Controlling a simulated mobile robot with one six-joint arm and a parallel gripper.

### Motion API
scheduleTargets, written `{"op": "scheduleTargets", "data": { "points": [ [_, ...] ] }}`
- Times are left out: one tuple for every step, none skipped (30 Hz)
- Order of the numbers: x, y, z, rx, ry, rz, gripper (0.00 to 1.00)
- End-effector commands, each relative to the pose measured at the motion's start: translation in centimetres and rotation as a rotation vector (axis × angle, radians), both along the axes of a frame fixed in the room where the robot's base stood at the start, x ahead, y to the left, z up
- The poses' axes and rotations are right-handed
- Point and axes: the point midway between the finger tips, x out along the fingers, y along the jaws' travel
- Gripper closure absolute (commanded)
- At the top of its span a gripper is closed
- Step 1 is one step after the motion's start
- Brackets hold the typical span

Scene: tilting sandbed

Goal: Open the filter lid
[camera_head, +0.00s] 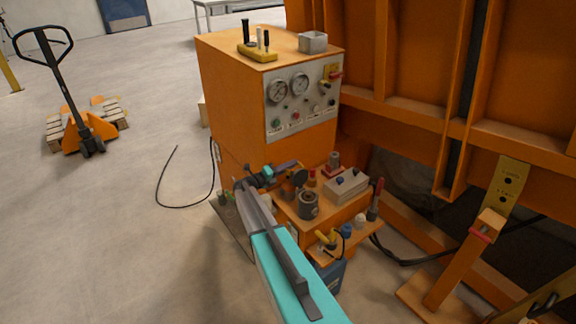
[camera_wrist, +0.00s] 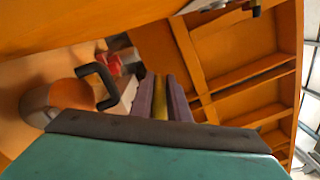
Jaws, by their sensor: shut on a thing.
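My gripper (camera_head: 293,170) reaches over the small orange bench from the left, its purple fingers near a dark round disc (camera_head: 299,177). The disc looks like the filter lid, standing tilted above and behind a dark cylindrical pot (camera_head: 308,206) that looks like the filter. In the wrist view, my gripper (camera_wrist: 161,82) has its fingers closed about a narrow yellow-brown piece (camera_wrist: 160,100). Whether that piece belongs to the lid is unclear, and the contact is partly hidden in the head view.
An orange cabinet (camera_head: 232,110) with gauges stands behind the bench. A grey box (camera_head: 346,187) and a red-handled tool (camera_head: 377,195) are to the right of the pot. A black U-shaped handle (camera_wrist: 103,84) shows at left in the wrist view. Open floor lies left.

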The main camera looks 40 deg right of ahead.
Motion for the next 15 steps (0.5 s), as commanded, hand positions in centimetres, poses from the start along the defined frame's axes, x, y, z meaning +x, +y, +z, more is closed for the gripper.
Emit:
{"op": "scheduleTargets", "data": {
  "points": [
    [-0.2,-0.1,-0.6,0.004,-0.001,-0.002,1.00],
    [-0.2,-0.1,-0.6,0.004,-0.001,-0.002,1.00],
    [-0.2,0.0,-0.7,0.005,-0.001,-0.002,1.00],
    [-0.1,0.0,-0.7,0.005,-0.001,-0.002,1.00],
    [-0.1,0.1,-0.8,0.006,-0.001,-0.001,1.00],
    [-0.1,0.1,-0.8,0.006,-0.001,-0.001,1.00],
    [-0.1,0.2,-0.8,0.006,-0.001,0.001,1.00],
    [0.0,0.3,-0.8,0.006,-0.001,0.001,1.00],
    [0.0,0.4,-0.8,0.007,-0.001,0.002,1.00],
    [0.1,0.5,-0.9,0.008,-0.001,0.002,1.00],
    [0.1,0.6,-0.9,0.007,-0.001,0.003,1.00],
    [0.1,0.7,-0.9,0.008,-0.001,0.005,1.00],
    [0.2,0.7,-0.9,0.008,-0.001,0.005,1.00],
    [0.2,0.8,-0.9,0.008,-0.001,0.006,1.00],
    [0.2,0.9,-0.9,0.008,-0.001,0.006,0.83]
  ]
}}
